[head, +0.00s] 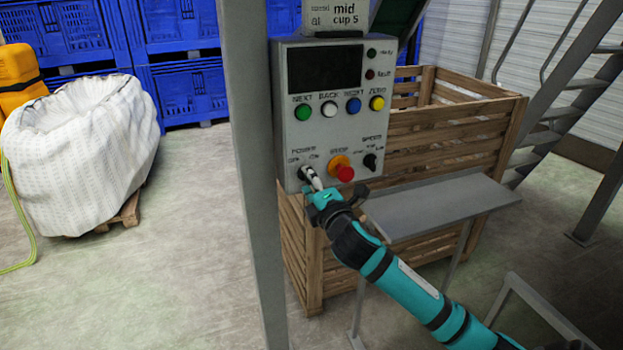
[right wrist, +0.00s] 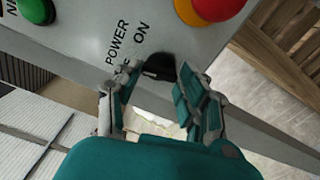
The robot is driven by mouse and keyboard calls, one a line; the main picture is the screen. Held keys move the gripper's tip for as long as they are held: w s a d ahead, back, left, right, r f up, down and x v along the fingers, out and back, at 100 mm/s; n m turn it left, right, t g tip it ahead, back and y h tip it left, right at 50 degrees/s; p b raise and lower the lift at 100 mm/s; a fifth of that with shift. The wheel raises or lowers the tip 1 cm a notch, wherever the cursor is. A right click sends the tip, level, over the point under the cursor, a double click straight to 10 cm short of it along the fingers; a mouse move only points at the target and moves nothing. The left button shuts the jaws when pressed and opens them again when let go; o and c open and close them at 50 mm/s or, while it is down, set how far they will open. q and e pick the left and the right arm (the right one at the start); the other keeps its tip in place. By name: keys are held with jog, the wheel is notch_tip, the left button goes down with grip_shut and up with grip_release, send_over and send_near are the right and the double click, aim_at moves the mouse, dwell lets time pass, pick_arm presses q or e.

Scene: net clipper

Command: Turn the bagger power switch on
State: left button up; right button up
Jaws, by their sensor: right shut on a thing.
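The bagger control box (head: 288,130) is a grey panel on a post. Its black power switch (head: 305,172) is at the lower left, under the POWER label with its OFF and ON marks. My right gripper (head: 314,184) reaches it from below right. In the right wrist view the black knob (right wrist: 158,66) sits between the fingertips of my right gripper (right wrist: 155,78), which is shut on it. The ON mark is just beside the knob. The fingers partly cover the switch, and I cannot tell which way its pointer faces. My left gripper is not in view.
A red emergency button (head: 344,173) on a yellow base and a black speed knob (head: 370,162) are right of the switch. Coloured buttons (head: 329,109) run above. A grey shelf (head: 440,205) and a wooden crate (head: 440,135) stand right. A grey post (head: 250,200) stands left.

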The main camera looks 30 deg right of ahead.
jog(key=shift+f+m+p, duration=0.1)
jog(key=shift+m+p, duration=2)
jog(key=shift+m, duration=3.6)
jog(key=o, duration=1.2)
jog(key=shift+c, duration=0.2)
jog(key=shift+s, duration=0.1)
jog(key=v, duration=1.2)
jog(key=shift+d, duration=0.1)
